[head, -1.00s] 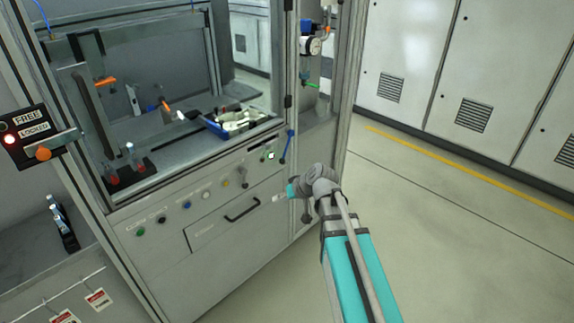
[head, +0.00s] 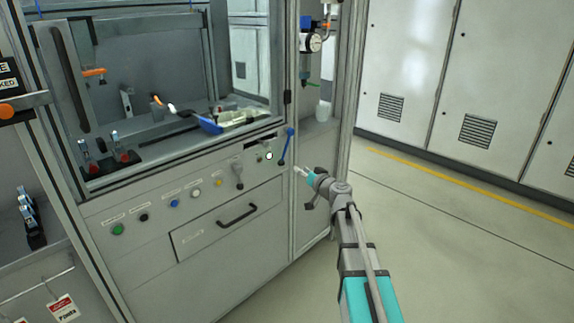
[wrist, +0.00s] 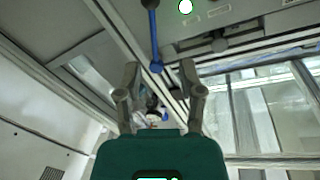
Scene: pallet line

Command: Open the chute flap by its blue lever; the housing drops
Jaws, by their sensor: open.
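The blue lever (head: 287,146) is on the right end of the machine's front panel, by a lit white-green button (head: 269,156). It leans slightly, with its knob end up in the head view. In the wrist view the lever (wrist: 154,40) points toward my gripper (wrist: 160,75), its tip appearing between the open fingers. In the head view my gripper (head: 301,171) is just below and right of the lever, with nothing held. Contact is not visible. A dark slot (head: 258,143) lies left of the lever; I cannot tell whether it is the flap. The housing cannot be clearly identified.
A blue tray with pale parts (head: 210,125) sits behind the glass. A drawer with a black handle (head: 237,214) and several coloured buttons are on the panel. A frame post (head: 293,90) rises beside the lever. The floor (head: 440,230) at right is clear.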

